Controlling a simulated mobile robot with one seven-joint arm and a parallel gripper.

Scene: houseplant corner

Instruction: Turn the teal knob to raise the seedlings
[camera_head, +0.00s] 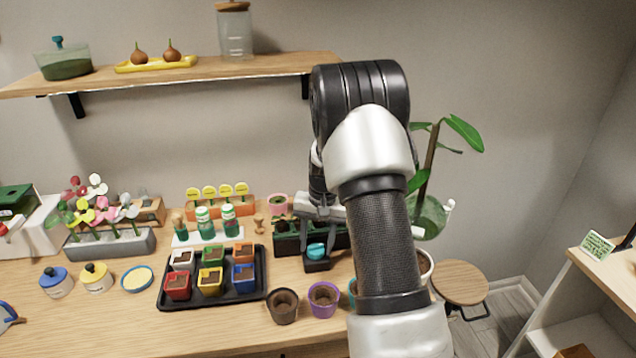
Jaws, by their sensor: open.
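The teal knob (317,250) sits on a small dark block at the front of a dark green planter box (288,244) on the wooden table. Small seedlings show at the planter's top left, partly hidden by my gripper. My gripper (318,229) points down just above and behind the knob, open, with nothing visible between its fingers. I cannot tell whether a finger touches the knob. My arm hides the area to the right of the planter.
A black tray (217,299) with several coloured pots lies left of the knob. A brown pot (284,306) and a purple pot (324,299) stand in front. White-and-green bottles (204,223) stand behind the tray. A tall leafy plant (432,160) rises right of my arm.

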